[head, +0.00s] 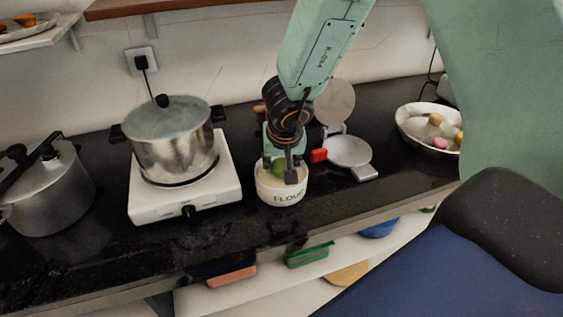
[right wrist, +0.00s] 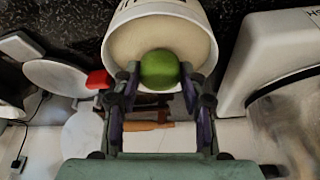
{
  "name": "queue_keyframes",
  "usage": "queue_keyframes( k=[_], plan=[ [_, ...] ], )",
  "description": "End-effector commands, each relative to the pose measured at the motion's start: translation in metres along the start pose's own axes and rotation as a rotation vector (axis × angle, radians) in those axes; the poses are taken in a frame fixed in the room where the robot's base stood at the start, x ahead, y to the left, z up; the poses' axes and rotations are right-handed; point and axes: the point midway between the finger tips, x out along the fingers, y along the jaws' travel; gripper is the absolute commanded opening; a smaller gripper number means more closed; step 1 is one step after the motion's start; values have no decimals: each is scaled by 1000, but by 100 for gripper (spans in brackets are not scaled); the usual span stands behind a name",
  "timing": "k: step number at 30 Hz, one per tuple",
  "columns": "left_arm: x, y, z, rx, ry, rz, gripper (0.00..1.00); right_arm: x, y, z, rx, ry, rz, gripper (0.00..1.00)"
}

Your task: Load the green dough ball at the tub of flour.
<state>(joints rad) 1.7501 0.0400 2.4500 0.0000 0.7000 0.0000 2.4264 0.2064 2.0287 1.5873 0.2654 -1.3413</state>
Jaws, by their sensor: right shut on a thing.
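The tub of flour (head: 283,191) is a small white round tub with dark lettering, standing on the black counter right of the hot plate. The green dough ball (head: 279,167) is at the tub's mouth in the head view, partly hidden by my gripper. My right gripper (head: 284,171) points down into the tub and is shut on the ball. In the right wrist view the ball (right wrist: 160,69) sits between the two fingertips, in front of the pale flour inside the tub's rim (right wrist: 207,42). I cannot tell how firmly it touches the flour. My left gripper is not in view.
An open metal press (head: 349,152) with a red handle (head: 319,155) stands just right of the tub. A lidded pot (head: 176,150) is on a white hot plate (head: 150,209) to the left. A white bowl (head: 404,126) with several coloured balls stands at the right.

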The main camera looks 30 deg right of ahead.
Motion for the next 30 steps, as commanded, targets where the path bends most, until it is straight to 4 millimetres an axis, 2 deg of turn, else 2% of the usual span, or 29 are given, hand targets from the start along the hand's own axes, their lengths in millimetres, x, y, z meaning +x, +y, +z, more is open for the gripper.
queue_keyframes(
  k=[30],
  plan=[
    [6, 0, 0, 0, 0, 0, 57, 8, 0, 3, 0, 0, 0, 17]
  ],
)
